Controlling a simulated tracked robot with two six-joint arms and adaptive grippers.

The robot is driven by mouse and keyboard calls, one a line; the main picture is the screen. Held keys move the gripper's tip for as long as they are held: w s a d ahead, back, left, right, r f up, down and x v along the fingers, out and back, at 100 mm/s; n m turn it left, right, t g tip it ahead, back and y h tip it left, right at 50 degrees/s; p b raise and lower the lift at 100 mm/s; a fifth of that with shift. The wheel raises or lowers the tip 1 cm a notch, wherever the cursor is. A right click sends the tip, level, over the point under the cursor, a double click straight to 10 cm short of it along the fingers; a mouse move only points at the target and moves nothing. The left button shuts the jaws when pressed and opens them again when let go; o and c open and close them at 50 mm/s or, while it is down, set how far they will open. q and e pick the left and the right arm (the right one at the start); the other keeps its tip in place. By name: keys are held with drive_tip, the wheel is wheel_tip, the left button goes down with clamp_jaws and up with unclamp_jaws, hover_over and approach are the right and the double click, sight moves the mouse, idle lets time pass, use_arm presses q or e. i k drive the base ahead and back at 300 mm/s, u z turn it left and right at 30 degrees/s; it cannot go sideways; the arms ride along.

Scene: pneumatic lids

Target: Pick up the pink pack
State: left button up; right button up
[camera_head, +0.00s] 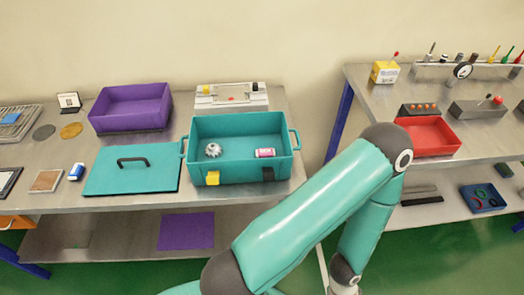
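The pink pack (265,153) is a small pink and white block lying in the right half of the open teal box (240,129). A round silver, gear-like part (213,150) lies in the left half of the same box. Neither of my grippers shows. One of my teal arms crosses the lower middle and right, bending at an elbow and running down out of the picture, with no gripper visible on it. Nothing is seen holding the pack.
A teal lid (131,168) with a dark handle lies left of the box. A purple bin (131,107) stands behind it, and a white device (231,97) stands behind the box. A second table on the right holds a red bin (427,136); a gap separates the tables.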

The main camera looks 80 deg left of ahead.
sight(266, 152)
drive_tip(key=z, duration=0.05)
drive_tip(key=i, duration=0.2)
drive_tip(key=u, duration=3.25)
